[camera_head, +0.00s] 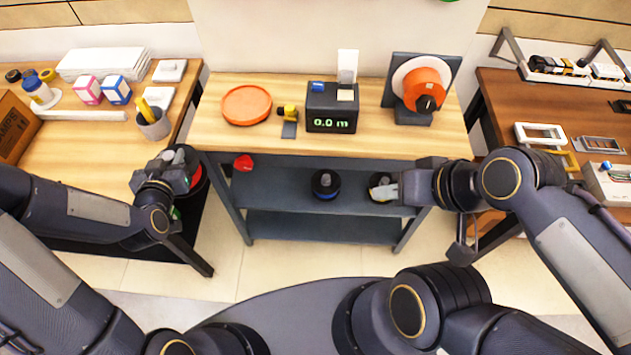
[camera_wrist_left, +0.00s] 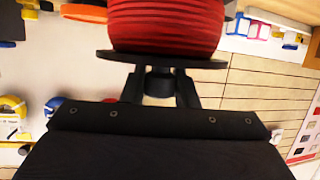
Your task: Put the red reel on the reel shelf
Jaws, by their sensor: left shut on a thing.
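The red reel (camera_wrist_left: 165,28) has dark flanges and red winding, and it fills the top of the left wrist view. My left gripper (camera_wrist_left: 160,84) is shut on its dark hub below the lower flange. In the head view the red reel (camera_head: 197,178) shows partly behind my left gripper (camera_head: 182,172), left of the shelf and apart from it. The dark grey reel shelf (camera_head: 285,190) is under the wooden worktop. A dark reel with a blue band (camera_head: 325,186) stands mid-shelf.
A small red item (camera_head: 243,162) lies at the shelf's left. The worktop holds an orange dish (camera_head: 246,105), a display reading 0.0 m (camera_head: 331,120) and an orange reel on a stand (camera_head: 424,85). Side tables stand left and right. Between the left and middle reels the shelf is clear.

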